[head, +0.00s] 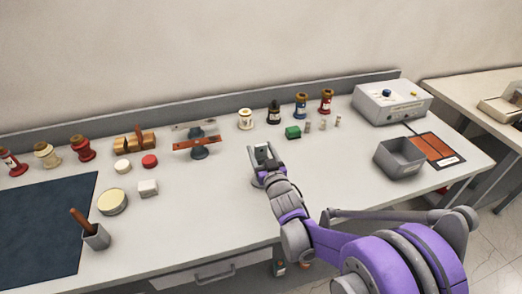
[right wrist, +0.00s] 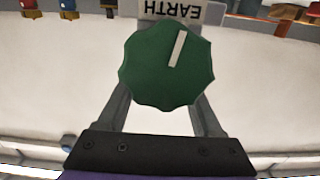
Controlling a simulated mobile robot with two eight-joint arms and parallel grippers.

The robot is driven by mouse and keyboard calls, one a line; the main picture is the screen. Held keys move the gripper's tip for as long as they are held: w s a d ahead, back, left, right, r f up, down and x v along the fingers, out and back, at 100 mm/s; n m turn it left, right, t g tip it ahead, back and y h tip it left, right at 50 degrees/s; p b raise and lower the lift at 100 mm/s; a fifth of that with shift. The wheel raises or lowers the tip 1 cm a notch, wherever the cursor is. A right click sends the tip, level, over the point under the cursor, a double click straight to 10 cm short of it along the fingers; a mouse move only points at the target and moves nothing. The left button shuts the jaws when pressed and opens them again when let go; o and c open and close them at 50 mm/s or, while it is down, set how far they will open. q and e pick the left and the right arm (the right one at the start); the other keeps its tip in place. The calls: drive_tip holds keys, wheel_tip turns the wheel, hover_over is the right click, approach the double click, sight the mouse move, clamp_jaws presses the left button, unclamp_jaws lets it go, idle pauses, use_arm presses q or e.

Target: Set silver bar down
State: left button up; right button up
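My right gripper (head: 263,152) is low over the middle of the bench, with something grey between its fingers in the head view. In the right wrist view, a green scalloped knob (right wrist: 160,75) with a white mark covers the space between my right fingertips (right wrist: 162,105). The knob hides the tips, so I cannot tell whether they grip anything. A pale plate marked EARTH (right wrist: 180,12) shows just beyond the knob. A thin silver-grey bar (head: 183,126) shows above a copper-coloured bar on a small dark stand (head: 199,151). My left gripper is not in view.
A grey bin (head: 399,157) and a grey control box (head: 391,102) are farther right.

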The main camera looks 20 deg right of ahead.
drive_tip(key=shift+o, duration=0.5)
